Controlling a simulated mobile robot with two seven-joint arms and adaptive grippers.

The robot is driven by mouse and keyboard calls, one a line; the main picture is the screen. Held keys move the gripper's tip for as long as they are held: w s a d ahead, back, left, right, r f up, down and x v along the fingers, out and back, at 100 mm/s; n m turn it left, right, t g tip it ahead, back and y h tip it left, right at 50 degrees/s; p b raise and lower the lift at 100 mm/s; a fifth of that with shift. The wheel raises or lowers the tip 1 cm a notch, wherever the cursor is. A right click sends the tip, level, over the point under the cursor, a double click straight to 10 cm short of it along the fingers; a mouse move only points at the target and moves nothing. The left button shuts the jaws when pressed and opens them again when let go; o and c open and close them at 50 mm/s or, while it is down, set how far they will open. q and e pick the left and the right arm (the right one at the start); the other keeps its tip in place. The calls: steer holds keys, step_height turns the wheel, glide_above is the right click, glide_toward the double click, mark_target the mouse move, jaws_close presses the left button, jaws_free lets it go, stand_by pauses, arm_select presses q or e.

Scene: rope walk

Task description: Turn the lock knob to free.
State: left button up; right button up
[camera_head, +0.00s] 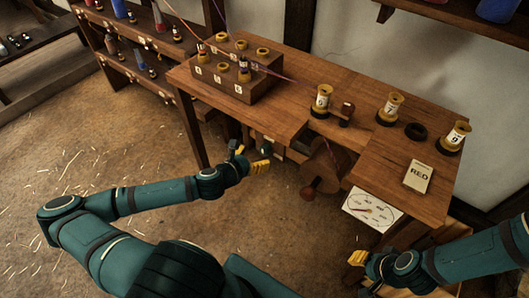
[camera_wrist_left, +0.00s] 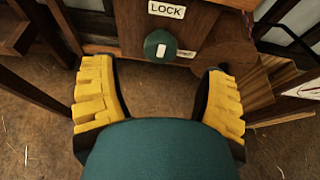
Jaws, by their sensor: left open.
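The lock knob (camera_wrist_left: 152,40) is a round dark green knob with a white mark (camera_wrist_left: 161,51) on its face. It sits on a wooden panel below a white LOCK label (camera_wrist_left: 166,9). The white mark is on the knob's lower right part. In the head view the knob (camera_head: 269,151) is small, under the bench. My left gripper (camera_head: 251,159) is open and empty in front of it. In the left wrist view its yellow fingers (camera_wrist_left: 160,88) are wide apart, with the knob ahead between them, not touched. My right gripper (camera_head: 362,270) is low at the right, its finger gap unclear.
The wooden bench (camera_head: 310,75) carries a bobbin block (camera_head: 235,88), numbered spools, a black ring (camera_head: 416,131) and a RED card (camera_head: 418,176). A crank wheel (camera_head: 322,166) and a white dial (camera_head: 371,208) are right of the knob. Bench legs flank it.

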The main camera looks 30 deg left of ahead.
mark_target(263, 151)
arm_select(q)
steer(key=b+x, duration=0.1)
steer(key=x, duration=0.5)
steer(key=shift+w+d, duration=0.1)
steer(key=shift+w, duration=0.1)
steer(key=c, duration=1.2)
